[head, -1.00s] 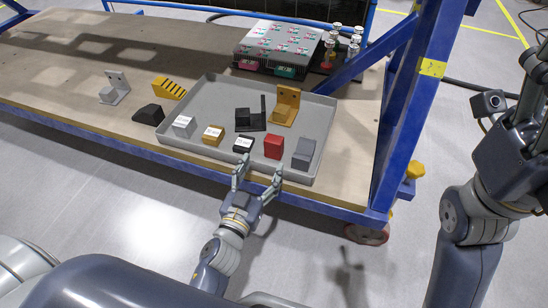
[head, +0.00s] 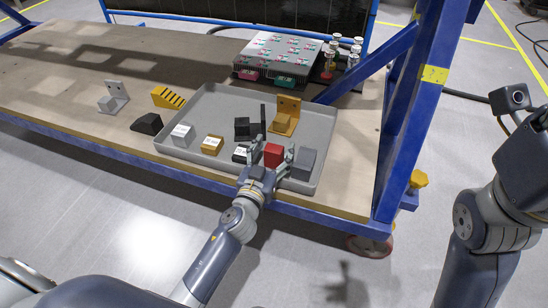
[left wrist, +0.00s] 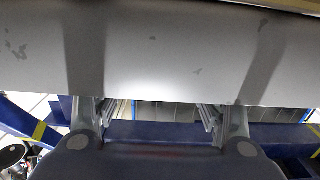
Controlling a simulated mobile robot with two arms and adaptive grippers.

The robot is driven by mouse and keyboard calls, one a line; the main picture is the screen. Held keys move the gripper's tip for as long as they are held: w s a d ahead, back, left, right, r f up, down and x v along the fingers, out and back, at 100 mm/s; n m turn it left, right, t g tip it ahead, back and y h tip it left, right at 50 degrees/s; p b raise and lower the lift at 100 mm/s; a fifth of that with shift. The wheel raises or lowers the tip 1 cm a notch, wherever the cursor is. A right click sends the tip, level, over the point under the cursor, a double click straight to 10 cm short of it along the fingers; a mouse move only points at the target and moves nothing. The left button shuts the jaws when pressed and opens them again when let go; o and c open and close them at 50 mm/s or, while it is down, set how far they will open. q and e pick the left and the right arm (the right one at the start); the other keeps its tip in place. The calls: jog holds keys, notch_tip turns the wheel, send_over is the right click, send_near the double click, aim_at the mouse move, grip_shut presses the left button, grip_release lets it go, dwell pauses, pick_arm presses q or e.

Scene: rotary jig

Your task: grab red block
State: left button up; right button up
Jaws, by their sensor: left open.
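The red block (head: 273,154) stands in the grey tray (head: 224,98) near its front edge, in the head view. My left gripper (head: 273,156) is open, with one finger on each side of the red block. Whether the fingers touch it I cannot tell. In the left wrist view my two fingers (left wrist: 158,118) are spread apart below a scuffed grey surface, and the red block cannot be made out there. Part of my right arm shows at the right edge of the head view, but its gripper is not visible.
A dark grey block (head: 303,163) is close right of the red one, and a black block (head: 241,153) close left. A yellow bracket (head: 286,113) stands behind. A blue frame post (head: 412,120) rises right of the tray.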

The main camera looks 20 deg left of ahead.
pick_arm(q)
jog(key=shift+w, duration=0.25)
jog(key=c, duration=1.4)
jog(key=shift+r, duration=0.15)
